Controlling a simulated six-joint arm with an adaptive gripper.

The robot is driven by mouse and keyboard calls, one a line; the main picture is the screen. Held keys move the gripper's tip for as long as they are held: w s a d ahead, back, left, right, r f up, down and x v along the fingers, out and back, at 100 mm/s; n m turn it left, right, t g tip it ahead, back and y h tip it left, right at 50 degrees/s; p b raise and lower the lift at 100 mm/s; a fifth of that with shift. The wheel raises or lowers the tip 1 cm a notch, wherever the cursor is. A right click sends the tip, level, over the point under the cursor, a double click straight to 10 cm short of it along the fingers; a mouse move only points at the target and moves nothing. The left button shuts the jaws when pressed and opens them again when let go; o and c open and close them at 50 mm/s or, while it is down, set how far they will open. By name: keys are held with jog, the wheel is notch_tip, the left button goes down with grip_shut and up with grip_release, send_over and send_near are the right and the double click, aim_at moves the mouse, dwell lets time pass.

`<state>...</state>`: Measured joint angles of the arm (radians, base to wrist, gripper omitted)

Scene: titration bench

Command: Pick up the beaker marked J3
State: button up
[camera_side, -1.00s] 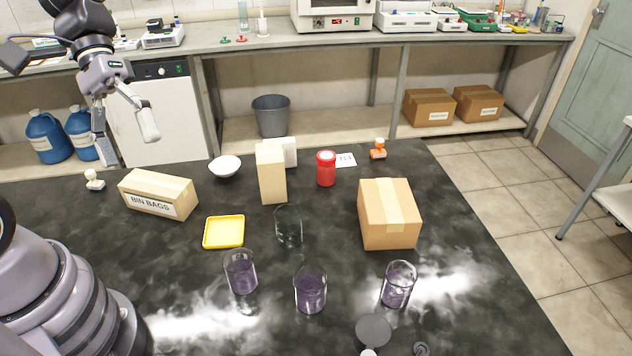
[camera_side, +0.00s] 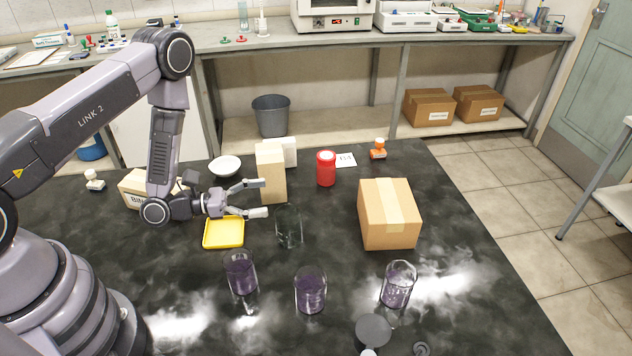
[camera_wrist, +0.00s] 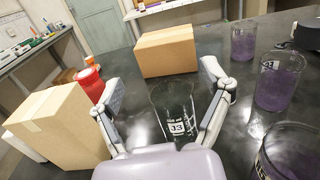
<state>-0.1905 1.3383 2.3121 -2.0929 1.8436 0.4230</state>
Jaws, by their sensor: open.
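A clear, empty-looking glass beaker (camera_side: 289,230) stands upright on the dark bench. In the wrist view the beaker (camera_wrist: 172,98) shows between my fingers, with a white label that seems to read J3; its lower part is close to my gripper's body in the picture. My gripper (camera_side: 263,198) is open and empty, pointing right. In the side view its fingertips are just left of the beaker, apart from it. In the wrist view my gripper (camera_wrist: 163,80) has a finger on each side of the beaker.
Several beakers stand in front, three with purple liquid: left (camera_side: 240,275), middle (camera_side: 310,291), right (camera_side: 397,286). A tall carton (camera_side: 271,175) stands behind the fingers, a yellow tray (camera_side: 223,233) below the wrist. A cardboard box (camera_side: 390,215) and red jar (camera_side: 326,168) stand further right.

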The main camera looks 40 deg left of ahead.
send_near(300, 219)
jog(key=w+f, duration=0.2)
jog(key=w, duration=0.1)
jog(key=shift+w+d+f, duration=0.1)
jog(key=shift+d+f, duration=0.15)
jog(key=shift+f, duration=0.05)
jog(key=shift+w+d+r, duration=0.2)
jog(key=shift+w+d, duration=0.2)
jog(key=shift+d, duration=0.05)
jog(key=shift+x, duration=3.15)
jog(key=c, duration=1.1)
